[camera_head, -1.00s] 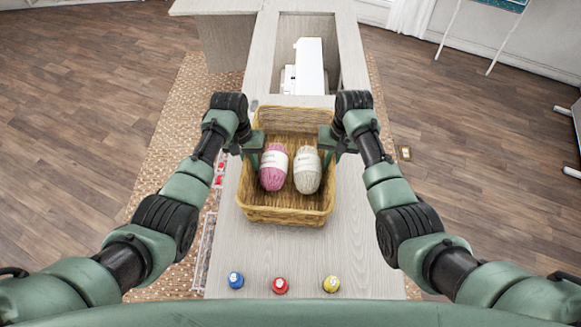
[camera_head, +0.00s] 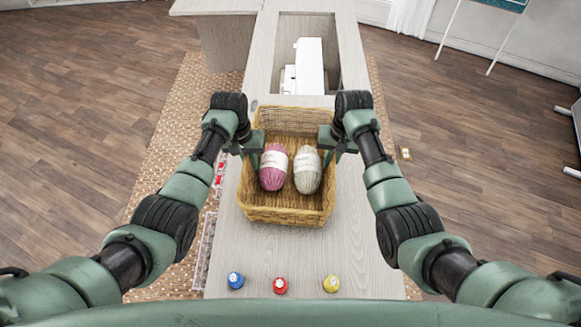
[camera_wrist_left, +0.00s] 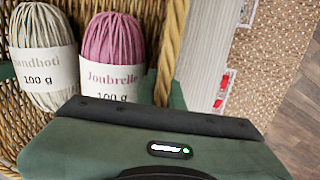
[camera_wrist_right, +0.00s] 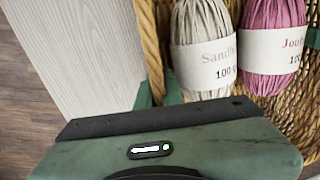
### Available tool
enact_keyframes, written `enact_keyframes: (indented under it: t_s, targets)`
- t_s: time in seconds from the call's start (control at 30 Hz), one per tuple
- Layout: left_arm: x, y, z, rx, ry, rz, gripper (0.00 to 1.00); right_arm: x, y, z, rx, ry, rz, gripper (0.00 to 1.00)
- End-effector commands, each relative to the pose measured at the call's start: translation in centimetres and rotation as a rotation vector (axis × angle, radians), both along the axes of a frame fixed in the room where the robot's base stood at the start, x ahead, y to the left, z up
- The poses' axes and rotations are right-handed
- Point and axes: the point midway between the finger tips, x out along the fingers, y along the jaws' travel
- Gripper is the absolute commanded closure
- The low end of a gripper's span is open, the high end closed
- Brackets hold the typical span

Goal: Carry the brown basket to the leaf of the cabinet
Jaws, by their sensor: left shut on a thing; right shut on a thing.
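The brown basket (camera_head: 285,215) is wicker and holds a pink yarn ball (camera_head: 274,168) and a cream yarn ball (camera_head: 307,170) side by side. It is over the pale wooden top of the cabinet (camera_head: 345,240); I cannot tell whether it touches the surface. My left gripper (camera_head: 257,150) is shut on the basket's left wall, and the left wrist view shows the rim (camera_wrist_left: 172,50) at its fingers. My right gripper (camera_head: 326,150) is shut on the right wall, with the rim (camera_wrist_right: 153,50) at its fingers in the right wrist view. The fingertips are partly hidden.
A white sewing machine (camera_head: 308,68) sits in the cabinet's opening beyond the basket. Blue (camera_head: 235,280), red (camera_head: 280,285) and yellow (camera_head: 331,284) spools stand at the near edge. A clear case (camera_head: 204,245) lies along the left side. The wooden top is bare right of the basket.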

Motion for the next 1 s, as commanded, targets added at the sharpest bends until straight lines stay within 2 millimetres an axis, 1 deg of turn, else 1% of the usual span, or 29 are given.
enact_keyframes:
  t_s: [0.27,0.6,0.7,0.8,1.0]
  targets:
    - [0.1,0.0,0.9,0.0,-0.002,0.0,1.0,0.1,0.0,0.9,0.001,-0.003,0.0,1.0]
    - [0.1,0.0,4.3,0.0,-0.002,0.0,1.0,0.1,0.0,4.3,0.0,-0.002,0.0,1.0]
    - [0.1,0.0,5.0,0.0,-0.001,0.0,1.0,0.1,0.0,5.0,0.0,-0.002,0.0,1.0]
    - [0.1,0.0,5.2,0.0,-0.001,0.0,1.0,0.1,0.0,5.2,0.0,-0.002,0.0,1.0]
    - [0.1,0.0,5.1,0.0,-0.001,0.0,1.0,0.1,0.0,5.1,0.0,-0.002,0.0,1.0]
